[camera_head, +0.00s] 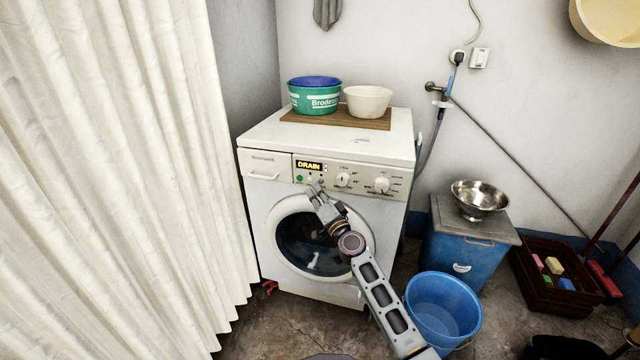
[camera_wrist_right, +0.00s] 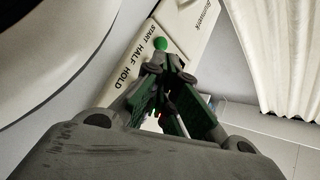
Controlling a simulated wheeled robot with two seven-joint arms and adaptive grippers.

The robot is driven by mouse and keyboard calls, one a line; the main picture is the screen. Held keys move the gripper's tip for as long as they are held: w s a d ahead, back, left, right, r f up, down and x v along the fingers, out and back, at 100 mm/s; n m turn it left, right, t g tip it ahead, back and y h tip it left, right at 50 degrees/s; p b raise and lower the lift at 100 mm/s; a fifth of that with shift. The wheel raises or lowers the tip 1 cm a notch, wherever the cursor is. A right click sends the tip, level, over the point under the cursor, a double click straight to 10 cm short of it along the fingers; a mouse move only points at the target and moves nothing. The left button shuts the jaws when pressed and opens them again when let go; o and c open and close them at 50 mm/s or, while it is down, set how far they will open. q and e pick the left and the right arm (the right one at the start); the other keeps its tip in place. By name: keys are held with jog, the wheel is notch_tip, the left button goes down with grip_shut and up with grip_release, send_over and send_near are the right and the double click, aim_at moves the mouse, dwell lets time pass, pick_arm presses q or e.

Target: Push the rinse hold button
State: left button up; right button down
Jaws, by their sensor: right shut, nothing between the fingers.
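The white washing machine (camera_head: 262,216) stands against the back wall. Its panel display (camera_head: 309,166) reads DRAIN in yellow. The green button (camera_head: 299,179) sits below the display; it also shows in the right wrist view (camera_wrist_right: 160,44), beside the printed words START, HALF and HOLD. My right gripper (camera_head: 315,189) is shut and empty in front of the panel's lower edge, just below the small buttons. My left gripper is not in view.
Two knobs (camera_head: 343,180) (camera_head: 381,185) sit right of the display. The round door (camera_head: 312,244) is below. A green tub (camera_head: 314,101) and a cream bowl (camera_head: 368,101) stand on top. A curtain (camera_head: 110,170) hangs close on the left; a blue bucket (camera_head: 442,308) stands right.

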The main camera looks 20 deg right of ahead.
jog(key=s+a, duration=0.1)
jog(key=s+a+p, duration=0.1)
jog(key=s, duration=0.2)
jog(key=shift+s+a, duration=0.1)
jog(key=shift+a, duration=0.3)
dwell(0.5)
